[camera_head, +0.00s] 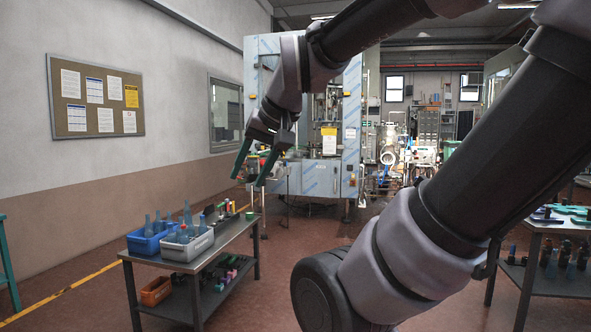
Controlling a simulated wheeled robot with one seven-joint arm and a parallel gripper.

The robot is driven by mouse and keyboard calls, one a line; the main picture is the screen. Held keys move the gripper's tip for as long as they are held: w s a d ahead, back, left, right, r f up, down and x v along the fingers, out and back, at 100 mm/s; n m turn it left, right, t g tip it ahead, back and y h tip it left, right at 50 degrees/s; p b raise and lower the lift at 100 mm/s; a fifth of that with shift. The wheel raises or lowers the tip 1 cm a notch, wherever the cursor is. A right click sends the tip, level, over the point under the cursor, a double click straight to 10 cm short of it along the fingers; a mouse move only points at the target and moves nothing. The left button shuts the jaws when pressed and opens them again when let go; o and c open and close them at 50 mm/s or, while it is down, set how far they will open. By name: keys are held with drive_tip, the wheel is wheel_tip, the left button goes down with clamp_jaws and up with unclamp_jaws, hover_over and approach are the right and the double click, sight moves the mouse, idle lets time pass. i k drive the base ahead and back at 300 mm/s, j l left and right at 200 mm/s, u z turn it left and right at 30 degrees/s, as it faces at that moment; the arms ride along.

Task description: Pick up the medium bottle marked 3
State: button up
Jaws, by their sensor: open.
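My gripper (248,180) hangs in the upper middle of the head view, its two green-tipped fingers apart with nothing visible between them. It is above the far end of the left table. Translucent blue-grey bottles (187,213) stand in a blue crate (143,245) and a grey crate (181,253) on that table, left of and below my gripper. They are too small for any number to be read, so I cannot tell which is the medium bottle marked 3. Several small coloured-topped items (226,208) stand near the table's far edge.
The left table (232,232) has bare top right of the crates. Its lower shelf holds an orange crate (155,292) and several small items. A second table (538,227) with dark bottles is at right. My arm hides much of the right. A large machine (322,178) stands behind.

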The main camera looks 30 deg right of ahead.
sight(187, 211)
drive_tip(key=i+l+z, duration=0.2)
drive_tip(key=i+z, duration=0.25)
drive_tip(key=i+l+z, duration=0.15)
drive_tip(key=i+z, duration=0.15)
drive_tip(key=z, duration=0.15)
drive_tip(key=i, duration=6.25)
drive_tip(key=i+u, duration=0.4)
drive_tip(key=i+l+u, duration=0.25)
drive_tip(key=u, duration=0.2)
drive_tip(key=i, duration=1.1)
